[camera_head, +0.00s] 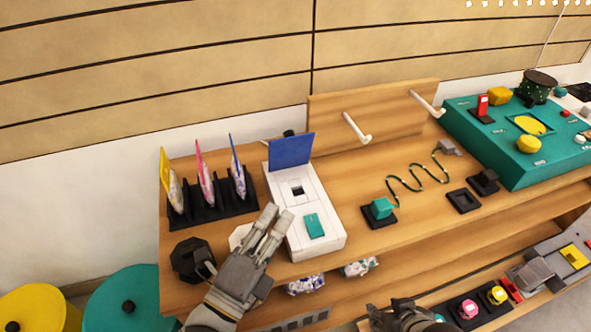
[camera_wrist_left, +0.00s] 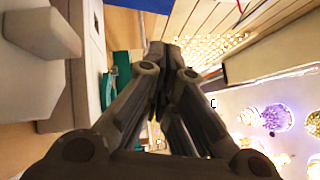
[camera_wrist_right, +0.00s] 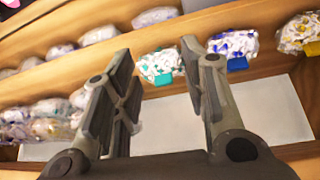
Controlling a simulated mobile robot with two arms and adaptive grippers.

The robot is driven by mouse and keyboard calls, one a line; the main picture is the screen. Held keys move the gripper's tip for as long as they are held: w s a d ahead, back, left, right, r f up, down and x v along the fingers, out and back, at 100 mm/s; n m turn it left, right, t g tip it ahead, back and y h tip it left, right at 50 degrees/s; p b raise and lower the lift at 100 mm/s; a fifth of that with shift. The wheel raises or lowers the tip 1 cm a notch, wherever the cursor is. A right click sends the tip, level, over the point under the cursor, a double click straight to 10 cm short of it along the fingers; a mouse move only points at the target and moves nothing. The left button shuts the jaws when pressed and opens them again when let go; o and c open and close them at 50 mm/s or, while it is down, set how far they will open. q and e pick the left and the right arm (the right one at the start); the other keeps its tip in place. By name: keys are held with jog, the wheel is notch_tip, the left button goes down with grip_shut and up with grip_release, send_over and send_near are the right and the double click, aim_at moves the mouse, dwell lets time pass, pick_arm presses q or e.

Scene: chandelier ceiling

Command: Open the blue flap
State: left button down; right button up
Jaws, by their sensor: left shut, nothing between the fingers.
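The blue flap (camera_head: 291,149) stands upright at the back end of a white box (camera_head: 321,239) on the wooden table. A small dark opening (camera_head: 297,190) shows in the box top in front of it. A teal panel (camera_head: 314,225) sits on the front part of the box. My left gripper (camera_head: 277,220) is shut and empty beside the left side of the box, apart from the flap. The left wrist view shows its fingers together (camera_wrist_left: 165,60) and a bit of blue at the top edge. My right gripper (camera_wrist_right: 160,85) is open and empty; the head view shows part of it (camera_head: 400,315) low down.
A black rack (camera_head: 212,208) with several upright coloured cards stands left of the box. A black octagonal object (camera_head: 192,258) is near the front left. White pegs (camera_head: 357,129) stick out behind. A teal console (camera_head: 515,150) stands at right. Wrapped packs (camera_wrist_right: 233,46) lie on lower shelves.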

pick_arm(q)
send_near(309, 140)
jog(key=d, duration=0.3)
jog(key=shift+s+f, duration=0.1)
jog(key=shift+s, duration=0.1)
jog(key=w, duration=0.2)
jog(key=shift+w+a+r, duration=0.35)
jog(key=shift+w, duration=0.05)
jog(key=shift+w+a+r, duration=0.2)
jog(key=shift+w, duration=0.4)
pick_arm(e)
jog(key=shift+r, duration=1.05)
